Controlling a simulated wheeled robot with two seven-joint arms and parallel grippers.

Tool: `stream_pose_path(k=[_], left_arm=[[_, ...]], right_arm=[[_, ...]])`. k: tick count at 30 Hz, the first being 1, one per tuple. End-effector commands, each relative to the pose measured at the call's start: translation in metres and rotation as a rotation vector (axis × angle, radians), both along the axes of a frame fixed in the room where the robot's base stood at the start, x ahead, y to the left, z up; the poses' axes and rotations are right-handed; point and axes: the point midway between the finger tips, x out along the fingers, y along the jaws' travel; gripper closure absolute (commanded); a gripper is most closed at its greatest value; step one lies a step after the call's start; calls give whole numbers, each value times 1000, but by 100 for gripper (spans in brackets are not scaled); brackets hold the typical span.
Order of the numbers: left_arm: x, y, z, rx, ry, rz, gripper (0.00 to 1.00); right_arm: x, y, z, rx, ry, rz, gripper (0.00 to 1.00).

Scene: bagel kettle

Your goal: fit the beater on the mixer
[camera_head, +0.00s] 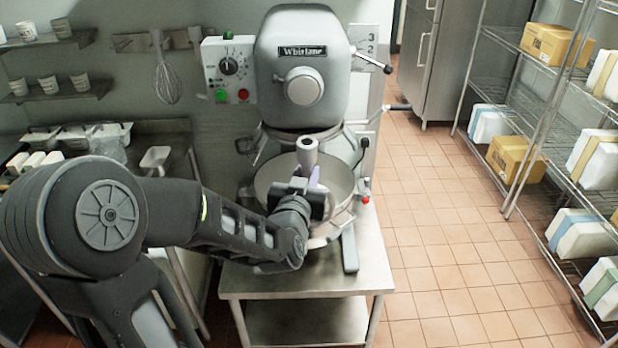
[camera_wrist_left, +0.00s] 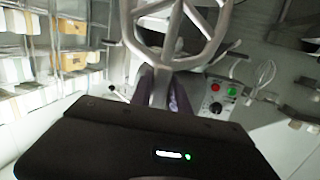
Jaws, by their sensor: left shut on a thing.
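The grey mixer (camera_head: 305,60), marked Whirlane, stands at the back centre, with its metal bowl (camera_head: 268,178) below the head. My left gripper (camera_head: 313,180) is over the bowl area, in front of the mixer. The mixer's drive socket is hidden. My right gripper is not in view.
The mixer stands on a steel table (camera_head: 310,283). A control box (camera_head: 229,66) and a hanging whisk (camera_head: 167,80) are to its left. A wire rack (camera_head: 552,150) with boxes stands at the right. The tiled floor (camera_head: 440,240) between is clear.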

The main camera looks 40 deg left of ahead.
Motion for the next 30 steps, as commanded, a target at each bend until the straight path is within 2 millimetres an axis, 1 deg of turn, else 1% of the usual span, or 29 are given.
stream_pose_path(k=[1,4,20,26,30], left_arm=[[0,1,7,4,-9,4,100],[1,2,14,15,-21,13,100],[3,3,12,23,-31,13,100],[11,9,7,33,-46,13,100],[20,17,2,47,-64,14,100]], right_arm=[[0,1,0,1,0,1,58],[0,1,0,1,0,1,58],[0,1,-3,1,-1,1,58],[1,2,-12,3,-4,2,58],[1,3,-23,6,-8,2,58]])
